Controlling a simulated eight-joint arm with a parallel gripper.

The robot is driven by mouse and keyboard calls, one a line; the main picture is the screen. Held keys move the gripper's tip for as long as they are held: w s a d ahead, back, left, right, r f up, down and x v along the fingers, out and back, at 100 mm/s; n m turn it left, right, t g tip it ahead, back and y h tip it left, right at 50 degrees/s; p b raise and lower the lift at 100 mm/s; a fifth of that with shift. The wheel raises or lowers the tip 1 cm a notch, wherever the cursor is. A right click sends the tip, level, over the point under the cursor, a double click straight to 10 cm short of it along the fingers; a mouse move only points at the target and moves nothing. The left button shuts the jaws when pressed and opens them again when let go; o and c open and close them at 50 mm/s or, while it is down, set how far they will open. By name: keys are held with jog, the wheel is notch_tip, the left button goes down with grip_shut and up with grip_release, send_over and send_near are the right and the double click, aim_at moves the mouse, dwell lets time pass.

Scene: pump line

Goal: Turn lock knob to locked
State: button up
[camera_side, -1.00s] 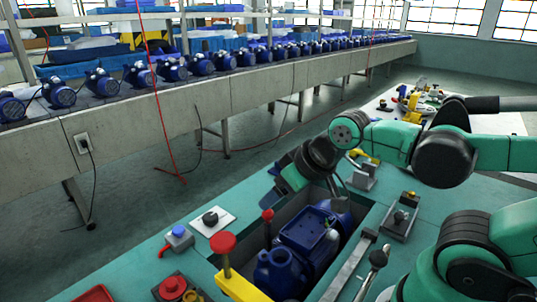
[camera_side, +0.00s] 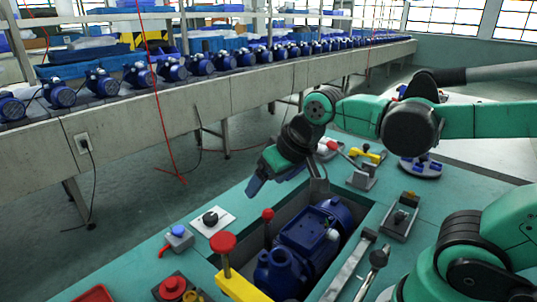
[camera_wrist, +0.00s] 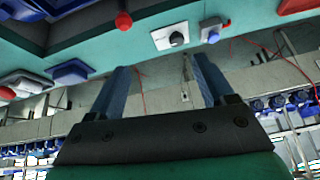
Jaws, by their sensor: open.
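The lock knob appears to be the small black knob (camera_side: 211,218) on a white square plate at the table's left edge in the side view. It also shows at the top of the wrist view (camera_wrist: 177,39). Its locked or unlocked position cannot be read at this size. My gripper (camera_side: 256,184) is above the table's far left edge, beyond and to the right of the knob, and touches nothing visible. In the wrist view its two blue fingers (camera_wrist: 158,86) are spread wide with nothing between them.
A blue pump (camera_side: 310,240) lies in the table recess. A red-topped lever (camera_side: 268,216), a yellow clamp with a red knob (camera_side: 223,243) and a blue button box (camera_side: 179,238) surround the knob plate. A conveyor (camera_side: 200,100) with several pumps runs behind.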

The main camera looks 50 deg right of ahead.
jog(key=w+a+m+g, duration=0.1)
jog(key=w+m+g, duration=0.25)
jog(key=w, duration=0.45)
jog(key=m+g, duration=0.2)
jog(key=m, duration=0.2)
send_over(210, 216)
notch_tip(210, 216, down, 8)
jog(key=shift+s+r, duration=0.15)
jog(key=shift+f+g, duration=0.25)
jog(key=shift+f, duration=3)
grip_shut()
